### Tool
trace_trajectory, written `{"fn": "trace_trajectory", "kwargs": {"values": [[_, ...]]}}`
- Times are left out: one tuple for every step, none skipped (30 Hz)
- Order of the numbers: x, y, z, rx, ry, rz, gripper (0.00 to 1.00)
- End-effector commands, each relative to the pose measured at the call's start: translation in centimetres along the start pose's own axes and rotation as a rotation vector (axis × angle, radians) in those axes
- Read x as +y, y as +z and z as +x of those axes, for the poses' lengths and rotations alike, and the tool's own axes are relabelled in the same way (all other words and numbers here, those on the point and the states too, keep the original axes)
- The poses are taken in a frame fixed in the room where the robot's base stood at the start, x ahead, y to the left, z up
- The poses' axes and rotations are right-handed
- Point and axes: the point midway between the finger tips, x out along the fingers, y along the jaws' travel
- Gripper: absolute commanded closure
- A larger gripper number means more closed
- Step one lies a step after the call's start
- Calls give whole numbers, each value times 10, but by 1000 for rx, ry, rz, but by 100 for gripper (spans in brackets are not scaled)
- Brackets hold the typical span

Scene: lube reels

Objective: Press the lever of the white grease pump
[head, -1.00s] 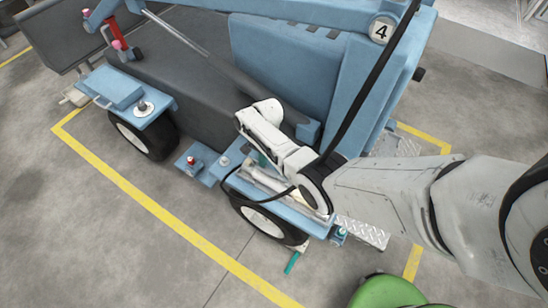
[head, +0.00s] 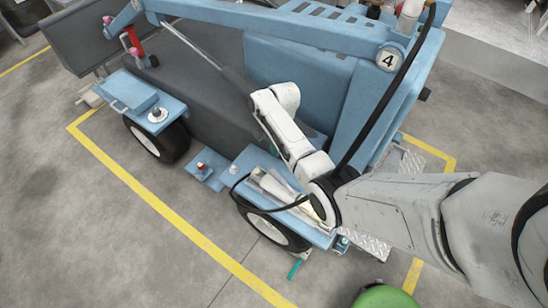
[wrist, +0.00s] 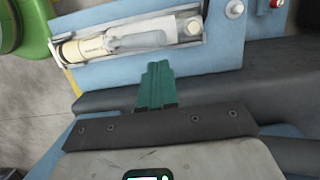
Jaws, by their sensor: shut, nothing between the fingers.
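A white and cream grease pump lies in a shallow tray on the blue fender of the machine. In the head view the pump (head: 277,187) is partly covered by my wrist and a black hose. In the wrist view the pump (wrist: 85,49) lies along the top left, with a grey part, perhaps the lever, along it. My gripper (wrist: 157,66) has teal fingers pressed together, with nothing between them. They point toward the blue fender, below and right of the pump in the wrist view, apart from it. In the head view the fingers are mostly hidden behind my wrist.
The blue machine (head: 310,75) with a boom marked 4 fills the middle. Black wheels (head: 270,228) stand below the fender. Red and silver knobs (head: 201,166) sit left of the pump. A green round object (head: 385,297) is at the bottom. Open floor lies at the lower left.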

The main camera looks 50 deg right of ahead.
Motion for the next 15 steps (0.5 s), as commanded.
{"fn": "trace_trajectory", "kwargs": {"values": [[0,0,-7,1,-2,-1,100],[0,0,-10,0,-2,0,100],[0,0,-15,0,-1,0,100],[0,0,-17,0,-1,0,100],[0,0,-19,0,-1,0,100],[1,0,-21,0,0,0,100],[1,0,-22,0,0,0,100],[1,0,-23,0,0,0,100],[1,0,-24,0,0,0,100],[1,0,-24,0,0,0,100],[1,0,-24,0,1,0,100],[1,0,-24,0,1,0,100],[1,0,-24,0,1,0,100],[1,0,-24,0,1,0,100],[1,0,-24,0,0,0,100]]}}
